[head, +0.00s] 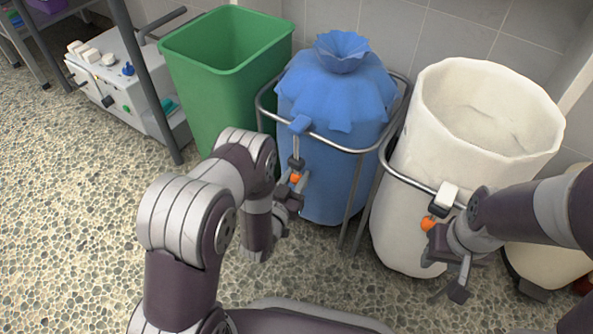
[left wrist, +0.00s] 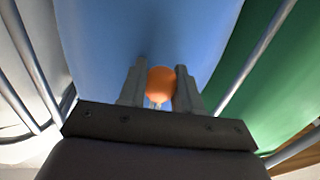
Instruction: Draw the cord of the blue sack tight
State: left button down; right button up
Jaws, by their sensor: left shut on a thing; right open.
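The blue sack (head: 340,165) hangs in a metal ring stand. Its top is gathered to a narrow neck with a flared ruffle above. A blue block (head: 300,124) sits on its front at the rim, and a thin cord (head: 296,147) runs straight down from it to an orange bead (head: 295,179). My left gripper (head: 297,177) is shut on this bead, which shows between the fingers in the left wrist view (left wrist: 161,80). My right gripper (head: 445,262) is open and empty in front of the white sack (head: 405,225), close to that sack's orange bead (head: 428,224).
The white sack stands wide open on the right, with a white block (head: 446,194) on its rim. A green bin (head: 220,90) stands left of the blue sack. A white machine (head: 115,75) is at the back left. The pebbled floor (head: 70,200) at left is clear.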

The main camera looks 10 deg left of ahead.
pick_arm(q)
jog(key=shift+f, duration=0.6)
jog(key=shift+s, duration=0.15)
jog(key=c, duration=0.8)
grip_release()
jog(key=shift+f, duration=0.2)
jog(key=shift+r, duration=0.1)
jog(key=shift+r, duration=0.1)
